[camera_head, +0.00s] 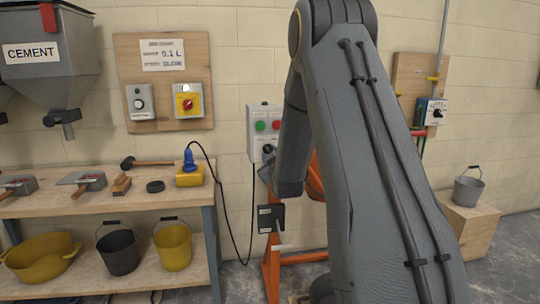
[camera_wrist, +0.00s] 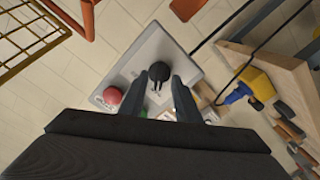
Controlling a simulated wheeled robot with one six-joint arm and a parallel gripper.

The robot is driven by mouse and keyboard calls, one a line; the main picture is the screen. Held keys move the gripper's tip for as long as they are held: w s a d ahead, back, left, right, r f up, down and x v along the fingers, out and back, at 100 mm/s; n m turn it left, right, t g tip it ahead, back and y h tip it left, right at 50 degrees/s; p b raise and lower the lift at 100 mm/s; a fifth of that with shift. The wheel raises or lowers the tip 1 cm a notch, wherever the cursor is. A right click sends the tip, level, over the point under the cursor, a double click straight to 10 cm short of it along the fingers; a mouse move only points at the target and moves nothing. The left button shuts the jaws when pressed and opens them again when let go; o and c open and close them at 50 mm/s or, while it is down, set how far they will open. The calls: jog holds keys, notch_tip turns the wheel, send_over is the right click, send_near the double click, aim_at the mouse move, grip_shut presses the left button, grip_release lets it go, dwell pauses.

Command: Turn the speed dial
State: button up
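A grey control box (camera_head: 253,124) on the wall has a green and a red button and, below them, a black dial (camera_head: 268,149). No readable label shows which dial is the speed dial. In the wrist view the dial (camera_wrist: 159,71) stands out from the box face (camera_wrist: 150,48), with a red button (camera_wrist: 113,95) to its left. My gripper (camera_wrist: 159,96) is open, its two dark fingers apart and pointing at the box, with the dial near their tips and between their lines. Contact cannot be made out. In the head view my arm hides part of the box's right side.
Another knob box (camera_head: 431,112) is on the right. A workbench (camera_head: 100,204) with tools and a yellow plug box (camera_head: 190,177) is left. An orange frame (camera_head: 271,268) stands below the control box.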

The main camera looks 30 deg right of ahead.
jog(key=b+v, duration=0.1)
jog(key=v, duration=0.6)
jog(key=shift+w+r, duration=0.1)
jog(key=s+a+f+m+g+y, duration=0.2)
jog(key=s+a+f+g+y, duration=0.2)
jog(key=s+a+f+g, duration=0.55)
jog(key=s+a+f+m+g, duration=0.1)
jog(key=s+a+g, duration=0.3)
jog(key=s, duration=0.9)
jog(key=s+a+f+m+g+y+p, duration=0.1)
jog(key=s+a+g, duration=0.3)
jog(key=s, duration=1)
jog(key=a+f, duration=0.1)
jog(key=a, duration=0.2)
jog(key=shift+a+f, duration=0.2)
jog(key=shift+a, duration=0.1)
jog(key=shift+s, duration=0.1)
